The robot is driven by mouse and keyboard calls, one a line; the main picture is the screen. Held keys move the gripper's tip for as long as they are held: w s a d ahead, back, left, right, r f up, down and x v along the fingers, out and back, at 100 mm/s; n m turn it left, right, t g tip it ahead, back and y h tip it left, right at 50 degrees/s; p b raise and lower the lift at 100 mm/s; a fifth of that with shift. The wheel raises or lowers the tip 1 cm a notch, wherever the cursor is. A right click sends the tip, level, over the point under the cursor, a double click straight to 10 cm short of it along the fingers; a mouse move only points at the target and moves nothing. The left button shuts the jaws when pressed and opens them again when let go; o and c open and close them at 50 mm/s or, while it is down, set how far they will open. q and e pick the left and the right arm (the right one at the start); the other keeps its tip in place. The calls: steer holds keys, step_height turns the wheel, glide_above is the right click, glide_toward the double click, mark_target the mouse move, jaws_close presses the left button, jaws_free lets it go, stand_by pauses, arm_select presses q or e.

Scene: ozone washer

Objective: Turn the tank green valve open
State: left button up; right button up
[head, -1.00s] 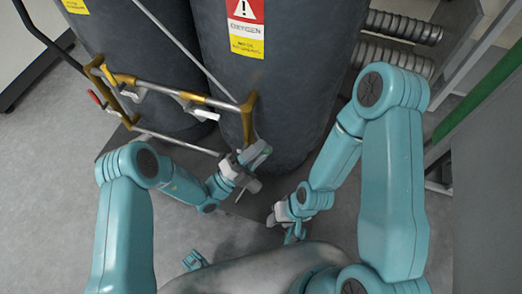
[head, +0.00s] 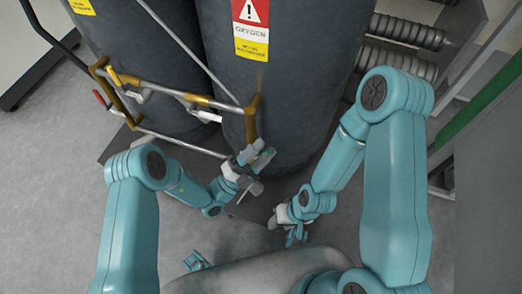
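The dark oxygen tank (head: 288,95) stands in the middle of the head view, with a red and yellow label. A brass and silver pipe (head: 185,97) runs in front of the tanks, and its right end bends down along a vertical brass section (head: 250,118). A small green part, likely the green valve (head: 241,157), shows at the lower end of this section. My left gripper (head: 257,158) is at this part with its fingers apart. Contact cannot be told. My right gripper (head: 278,217) is low in front of the tank, away from the pipe; its fingers are too small to judge.
A second dark tank (head: 150,55) stands at the left. A yellow handle (head: 113,76) and a red handle (head: 99,97) sit on the pipe's left part. Ribbed metal tubes (head: 404,30) and a frame with a green strip (head: 485,98) are at the right. Grey floor is clear at the left.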

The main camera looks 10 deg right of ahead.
arm_select(q)
steer(key=v, duration=1.6)
steer(key=shift+a+p, duration=0.2)
steer(key=shift+p, duration=0.1)
steer(key=shift+o, duration=0.2)
